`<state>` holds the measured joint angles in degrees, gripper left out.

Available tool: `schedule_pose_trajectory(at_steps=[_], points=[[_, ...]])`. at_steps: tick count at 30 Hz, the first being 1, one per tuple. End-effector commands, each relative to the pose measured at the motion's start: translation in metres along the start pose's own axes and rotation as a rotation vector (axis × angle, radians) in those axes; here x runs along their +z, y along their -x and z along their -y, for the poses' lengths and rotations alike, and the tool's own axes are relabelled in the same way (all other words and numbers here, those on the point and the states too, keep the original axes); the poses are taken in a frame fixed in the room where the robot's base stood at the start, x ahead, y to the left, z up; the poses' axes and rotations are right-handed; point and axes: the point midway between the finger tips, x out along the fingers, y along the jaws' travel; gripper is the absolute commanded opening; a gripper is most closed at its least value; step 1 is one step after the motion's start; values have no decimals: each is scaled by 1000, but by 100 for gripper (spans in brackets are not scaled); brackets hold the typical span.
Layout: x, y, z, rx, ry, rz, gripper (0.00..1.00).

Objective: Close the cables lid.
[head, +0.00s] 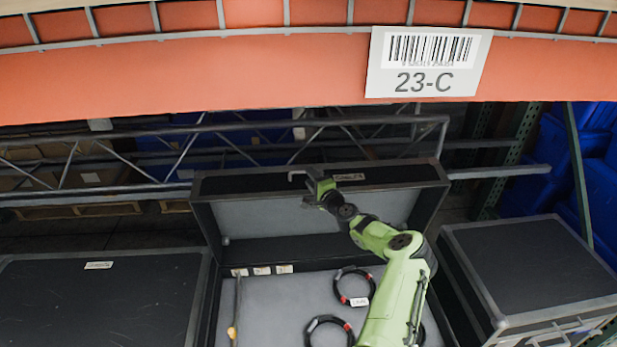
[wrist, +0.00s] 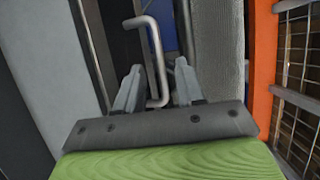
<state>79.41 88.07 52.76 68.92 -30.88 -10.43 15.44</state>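The cables case (head: 290,300) stands open in the middle of the head view, with coiled black cables (head: 354,287) in its grey interior. Its lid (head: 270,215) is raised at the back, grey inside with a dark rim and a small label. My gripper (head: 303,177) is at the upper edge of the lid, left of the label. In the wrist view my gripper (wrist: 157,88) has its two fingers spread apart. A bent metal handle (wrist: 157,45) reaches between them, with visible gaps to the fingers. Whether anything touches is hard to tell.
A closed black case (head: 100,300) stands on the left and another closed case (head: 540,262) on the right. An orange shelf beam (head: 200,75) with a 23-C label crosses above. Grey metal rack bars (head: 390,120) run behind the lid.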

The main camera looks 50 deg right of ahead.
Motion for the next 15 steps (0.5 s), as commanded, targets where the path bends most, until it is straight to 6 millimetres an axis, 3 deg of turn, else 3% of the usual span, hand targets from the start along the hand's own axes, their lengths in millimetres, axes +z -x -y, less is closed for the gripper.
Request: schedule_pose_trajectory(at_steps=[6,15], points=[[0,-22,-1,0,1,0,38],[0,-24,0,1,1,1,35]])
